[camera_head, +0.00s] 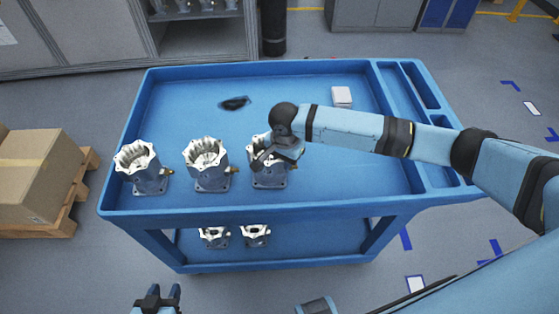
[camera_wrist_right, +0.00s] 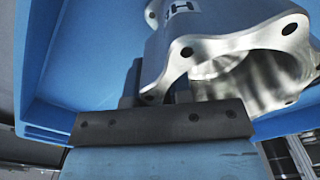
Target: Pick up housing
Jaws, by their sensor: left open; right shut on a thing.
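Three metal housings stand upright in a row on the blue cart's top tray: the left housing (camera_head: 142,167), the middle housing (camera_head: 208,164) and the right housing (camera_head: 268,173). My right gripper (camera_head: 266,158) is shut on the right housing, which appears to rest on the tray; the arm hides part of its top. In the right wrist view, this housing (camera_wrist_right: 235,50) fills the upper right, with its scalloped rim and bolt holes close to the gripper (camera_wrist_right: 165,122). My left gripper (camera_head: 157,300) is open and empty in front of the cart, low in the picture.
The blue cart (camera_head: 330,203) has a lower shelf with two more housings (camera_head: 214,237). A dark object (camera_head: 234,103) and a small white box (camera_head: 342,97) lie toward the tray's back. A cardboard box (camera_head: 38,175) sits on a pallet at the left.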

